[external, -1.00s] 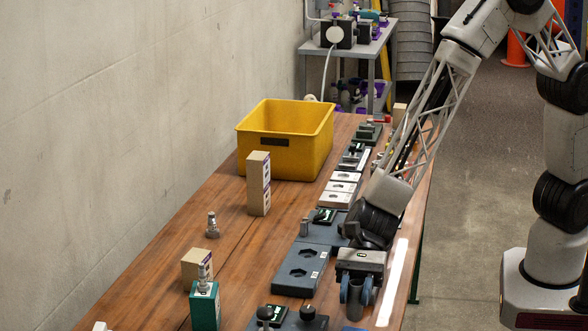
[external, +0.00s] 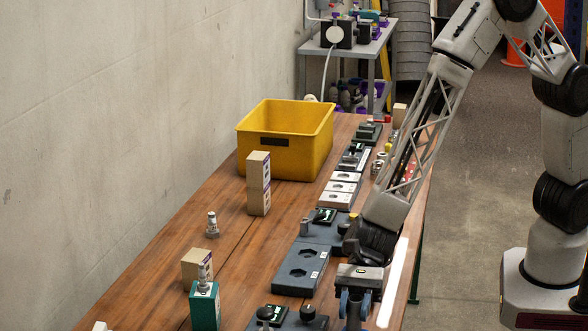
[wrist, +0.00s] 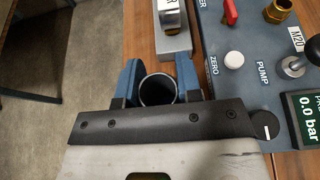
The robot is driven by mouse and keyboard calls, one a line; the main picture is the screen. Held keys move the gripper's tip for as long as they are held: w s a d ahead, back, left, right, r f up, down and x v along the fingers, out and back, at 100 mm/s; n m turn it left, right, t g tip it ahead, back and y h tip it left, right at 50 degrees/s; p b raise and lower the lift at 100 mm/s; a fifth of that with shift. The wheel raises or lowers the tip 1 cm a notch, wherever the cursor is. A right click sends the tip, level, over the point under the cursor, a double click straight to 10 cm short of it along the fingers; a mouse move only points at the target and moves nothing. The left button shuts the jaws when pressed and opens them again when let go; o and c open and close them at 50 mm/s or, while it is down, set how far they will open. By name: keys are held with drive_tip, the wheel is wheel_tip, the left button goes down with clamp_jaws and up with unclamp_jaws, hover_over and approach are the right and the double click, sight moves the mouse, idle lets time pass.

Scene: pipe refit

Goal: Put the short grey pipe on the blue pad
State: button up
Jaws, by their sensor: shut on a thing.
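My gripper (external: 355,307) is low in the external view, over the right edge of the workbench. Its two blue fingers are shut on a short grey pipe (wrist: 158,89). In the wrist view I look down into the pipe's dark open end between the fingers, so it is held upright. The fingers also show on both sides of it there. In the external view the pipe (external: 355,312) is partly hidden between the fingers. I cannot make out the blue pad clearly in either current view.
A blue-grey panel (wrist: 235,85) with a pump knob, valves and a pressure display lies right of the pipe in the wrist view. A grey fixture (wrist: 173,42) stands just beyond the pipe. A yellow bin (external: 285,145) and wooden blocks (external: 258,185) stand farther off.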

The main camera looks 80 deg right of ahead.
drive_tip(key=o, duration=0.9)
drive_tip(key=shift+r, duration=0.1)
drive_tip(key=shift+d+r, duration=0.1)
drive_tip(key=shift+d, duration=0.05)
drive_tip(key=shift+v, duration=5.85)
